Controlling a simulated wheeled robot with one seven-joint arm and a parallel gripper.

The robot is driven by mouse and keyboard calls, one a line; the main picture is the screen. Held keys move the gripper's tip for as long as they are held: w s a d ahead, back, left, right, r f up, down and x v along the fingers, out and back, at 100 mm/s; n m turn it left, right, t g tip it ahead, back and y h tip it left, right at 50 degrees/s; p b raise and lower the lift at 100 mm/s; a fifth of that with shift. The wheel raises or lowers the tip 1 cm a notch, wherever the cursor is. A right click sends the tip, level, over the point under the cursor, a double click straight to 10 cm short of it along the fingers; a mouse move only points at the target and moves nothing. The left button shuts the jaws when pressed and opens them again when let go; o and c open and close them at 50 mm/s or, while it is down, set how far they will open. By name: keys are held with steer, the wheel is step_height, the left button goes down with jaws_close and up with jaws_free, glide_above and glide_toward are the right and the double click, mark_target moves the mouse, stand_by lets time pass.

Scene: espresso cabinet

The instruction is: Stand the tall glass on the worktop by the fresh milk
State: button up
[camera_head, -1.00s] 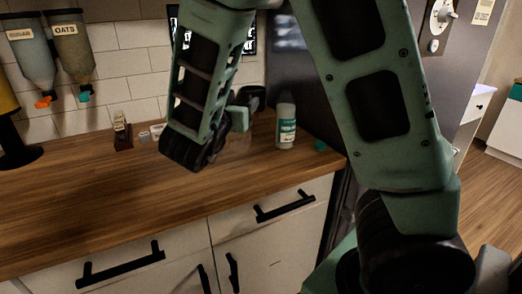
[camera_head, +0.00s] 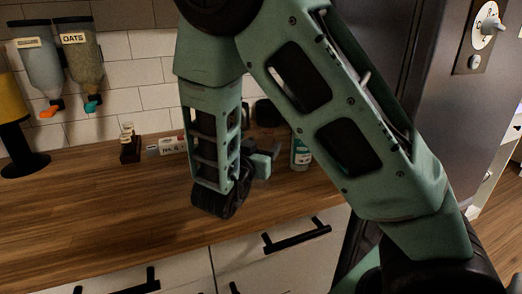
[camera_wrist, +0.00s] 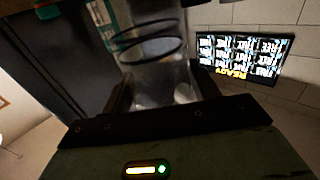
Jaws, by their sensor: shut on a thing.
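The tall glass (camera_wrist: 150,72) is clear, with dark rings near its top, and stands between my gripper's fingers in the wrist view. My gripper (camera_wrist: 154,88) is shut on it. In the head view my gripper (camera_head: 264,162) is low over the back right of the worktop (camera_head: 110,210), just left of a white bottle with a teal label (camera_head: 301,154), which looks like the fresh milk. My arm hides part of that bottle. The glass is hard to make out in the head view, and I cannot tell whether its base touches the wood.
Sugar and oats dispensers (camera_head: 80,55) hang on the tiled wall at left. A yellow-and-black device (camera_head: 18,130), a small wooden holder (camera_head: 129,146) and a small labelled item (camera_head: 172,145) stand along the back. A dark tall appliance (camera_head: 440,110) is at right. The worktop front is clear.

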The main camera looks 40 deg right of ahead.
steer(key=shift+f, duration=0.25)
steer(key=shift+f, duration=0.15)
steer(key=o, duration=1.5)
